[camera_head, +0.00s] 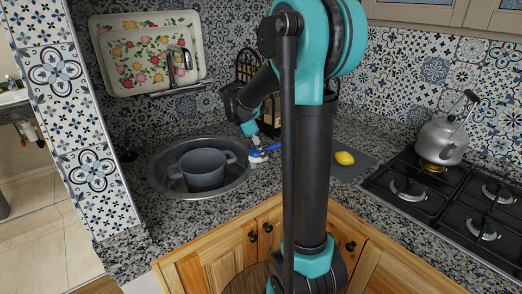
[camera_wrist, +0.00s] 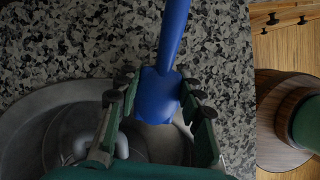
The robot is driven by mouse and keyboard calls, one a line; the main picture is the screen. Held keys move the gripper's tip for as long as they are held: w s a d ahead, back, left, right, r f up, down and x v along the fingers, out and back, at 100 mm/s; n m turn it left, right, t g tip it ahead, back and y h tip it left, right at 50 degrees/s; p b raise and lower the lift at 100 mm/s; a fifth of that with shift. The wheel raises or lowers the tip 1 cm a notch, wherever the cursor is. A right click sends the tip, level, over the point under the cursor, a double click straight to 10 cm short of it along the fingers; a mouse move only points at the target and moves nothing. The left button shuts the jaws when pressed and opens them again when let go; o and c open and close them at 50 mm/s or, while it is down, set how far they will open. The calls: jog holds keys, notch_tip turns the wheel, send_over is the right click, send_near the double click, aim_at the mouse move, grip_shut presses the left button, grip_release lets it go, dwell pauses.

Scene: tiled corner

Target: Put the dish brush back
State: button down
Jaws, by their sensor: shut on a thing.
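The dish brush (camera_head: 259,155) has a blue handle and a white head. In the head view it is just right of the sink rim, partly hidden by my arm. In the wrist view the blue brush (camera_wrist: 160,92) lies between my fingers, its handle running up past the fingertips. My gripper (camera_head: 250,130) points down over the counter right of the sink. In the wrist view my gripper (camera_wrist: 157,92) is shut on the brush. I cannot tell whether the brush touches the counter.
A round sink (camera_head: 158,184) holds a grey pot (camera_head: 203,168). A black rack (camera_head: 245,64) stands behind my arm. A lemon (camera_head: 344,158) lies on a dark mat (camera_head: 350,172). A kettle (camera_head: 441,141) sits on the gas hob (camera_head: 455,207). A floral tray (camera_head: 146,52) leans at the wall.

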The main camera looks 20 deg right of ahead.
jog(key=shift+f, duration=0.2)
jog(key=c, duration=0.9)
grip_release()
